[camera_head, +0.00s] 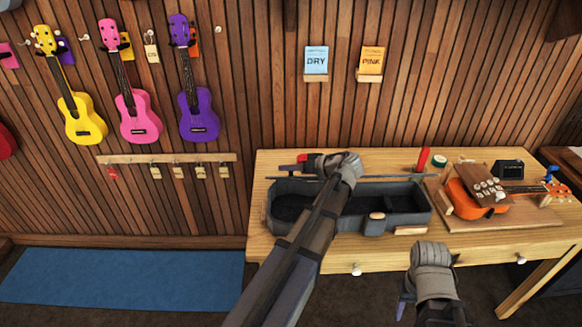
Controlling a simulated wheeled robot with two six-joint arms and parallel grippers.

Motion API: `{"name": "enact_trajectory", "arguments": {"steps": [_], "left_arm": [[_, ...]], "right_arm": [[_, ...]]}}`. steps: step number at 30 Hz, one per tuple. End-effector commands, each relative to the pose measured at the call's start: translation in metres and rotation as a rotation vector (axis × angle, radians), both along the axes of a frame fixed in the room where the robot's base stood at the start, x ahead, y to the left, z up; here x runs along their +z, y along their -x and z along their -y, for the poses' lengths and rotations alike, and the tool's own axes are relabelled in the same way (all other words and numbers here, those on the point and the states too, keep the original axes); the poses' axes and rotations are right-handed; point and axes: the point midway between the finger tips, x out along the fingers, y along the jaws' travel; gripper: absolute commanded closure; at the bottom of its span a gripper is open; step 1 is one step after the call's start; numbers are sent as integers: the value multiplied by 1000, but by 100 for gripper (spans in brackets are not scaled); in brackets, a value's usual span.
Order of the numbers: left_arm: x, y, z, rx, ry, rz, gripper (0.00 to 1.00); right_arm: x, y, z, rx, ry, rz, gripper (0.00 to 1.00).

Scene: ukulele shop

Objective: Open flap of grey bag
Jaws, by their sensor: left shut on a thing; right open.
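The grey bag (405,222) lies on the wooden table, its dark inside showing on both sides of my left arm. A thin dark edge along its back looks like the raised flap (395,178). My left gripper (322,163) is at the bag's back edge, shut, seemingly on the flap; my own arm crosses in front of the bag and hides its middle and the exact grip. My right gripper (430,262) is open and empty, in front of the table's front edge and apart from the bag. Its fingertips are hard to make out.
An orange ukulele (478,202) lies on a wooden board to the right of the bag. A red upright object (423,159) and green roll (439,161) stand behind the bag. Ukuleles hang on the wall at left. A blue mat (120,278) lies on the floor.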

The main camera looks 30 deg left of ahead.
Motion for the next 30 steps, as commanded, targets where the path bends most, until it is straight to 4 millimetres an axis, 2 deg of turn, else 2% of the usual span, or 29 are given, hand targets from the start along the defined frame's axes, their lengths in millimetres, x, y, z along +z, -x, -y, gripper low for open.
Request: {"name": "enact_trajectory", "arguments": {"steps": [1,6,12,24,30], "left_arm": [[18,-12,-5,2,21,-33,100],[35,-36,-19,3,99,-162,100],[48,-67,-39,3,197,-320,100],[54,-132,-79,2,243,-398,100],[47,-156,-95,0,287,-468,100]], "right_arm": [[22,0,0,0,0,0,50],[56,0,0,0,0,0,50],[85,0,0,1,0,0,50],[97,0,0,2,0,0,50],[95,0,0,2,0,0,50]]}}
